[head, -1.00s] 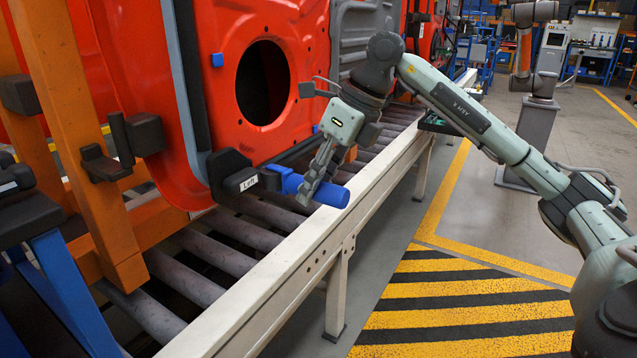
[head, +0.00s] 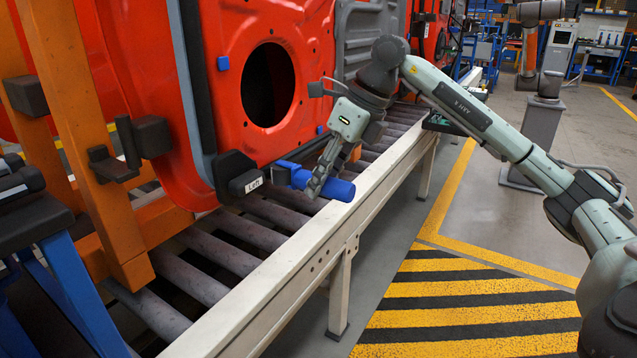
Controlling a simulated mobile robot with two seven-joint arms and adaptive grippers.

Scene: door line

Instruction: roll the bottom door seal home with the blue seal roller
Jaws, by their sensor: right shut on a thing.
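The blue seal roller (head: 339,189) is in my right gripper (head: 318,186), whose fingers are shut around its blue body. Its blue handle end sticks out to the right, over the conveyor's near rail. The roller's far end is close to the lower edge of the red door (head: 303,100); whether it touches the seal I cannot tell. A grey-blue seal strip (head: 191,90) runs down the door's left edge. The bottom seal is mostly hidden behind the roller, the gripper and a black block (head: 235,172) with a white label. My left gripper is not in view.
The door stands over a roller conveyor (head: 215,252) with a white rail (head: 300,243). An orange frame (head: 85,130) with dark clamps stands at the left. A dark tray (head: 440,122) sits farther along the rail. Striped floor (head: 470,300) lies open at the right.

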